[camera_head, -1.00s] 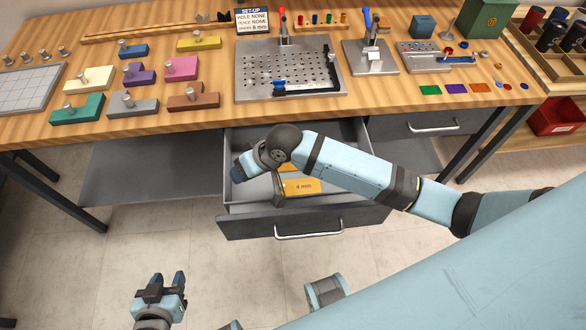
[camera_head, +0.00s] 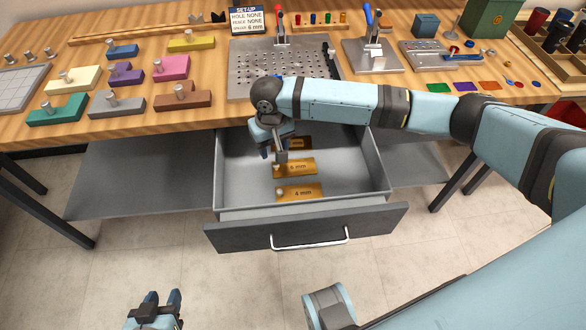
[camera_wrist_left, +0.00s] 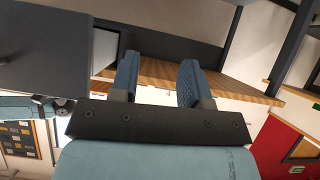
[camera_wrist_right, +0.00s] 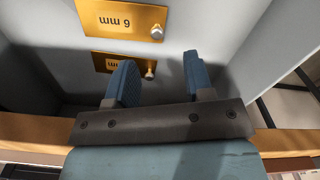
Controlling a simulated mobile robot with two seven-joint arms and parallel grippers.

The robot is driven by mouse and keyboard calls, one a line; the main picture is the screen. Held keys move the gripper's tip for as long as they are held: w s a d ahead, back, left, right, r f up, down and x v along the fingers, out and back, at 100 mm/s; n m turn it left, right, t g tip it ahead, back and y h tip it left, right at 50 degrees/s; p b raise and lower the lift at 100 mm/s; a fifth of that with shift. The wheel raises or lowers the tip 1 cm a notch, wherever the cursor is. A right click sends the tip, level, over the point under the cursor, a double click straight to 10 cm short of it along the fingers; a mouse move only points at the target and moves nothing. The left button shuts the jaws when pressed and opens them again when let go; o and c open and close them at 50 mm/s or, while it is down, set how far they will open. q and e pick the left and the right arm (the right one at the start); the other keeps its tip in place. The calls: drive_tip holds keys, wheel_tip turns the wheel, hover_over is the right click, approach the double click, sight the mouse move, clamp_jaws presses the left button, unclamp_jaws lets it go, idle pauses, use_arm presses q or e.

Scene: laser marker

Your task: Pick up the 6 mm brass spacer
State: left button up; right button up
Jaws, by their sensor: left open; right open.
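The 6 mm brass spacer (camera_head: 299,168) is a flat labelled plate with a small knob at its left end, lying in the open drawer between two others. It also shows in the right wrist view (camera_wrist_right: 122,16), at the top. My right gripper (camera_head: 275,152) is over the drawer, open and empty, at the rear left of the 6 mm spacer. In the right wrist view its fingers (camera_wrist_right: 158,75) are apart, near another brass spacer (camera_wrist_right: 112,62). My left gripper (camera_head: 161,296) is open and empty, low in front of the bench, away from the drawer.
The 4 mm brass spacer (camera_head: 303,193) lies nearest the drawer front (camera_head: 310,233). A rear spacer (camera_head: 298,143) is partly hidden by my right gripper. The drawer walls (camera_head: 372,170) surround them; the drawer's right side is bare. The bench top (camera_head: 190,122) overhangs behind.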

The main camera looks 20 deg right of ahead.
sight(276, 164)
drive_tip(key=f, duration=0.2)
drive_tip(key=f+b, duration=0.1)
drive_tip(key=f, duration=0.5)
drive_tip(key=shift+w+d, duration=0.2)
drive_tip(key=shift+d, duration=0.1)
drive_tip(key=shift+r, duration=0.1)
clamp_jaws()
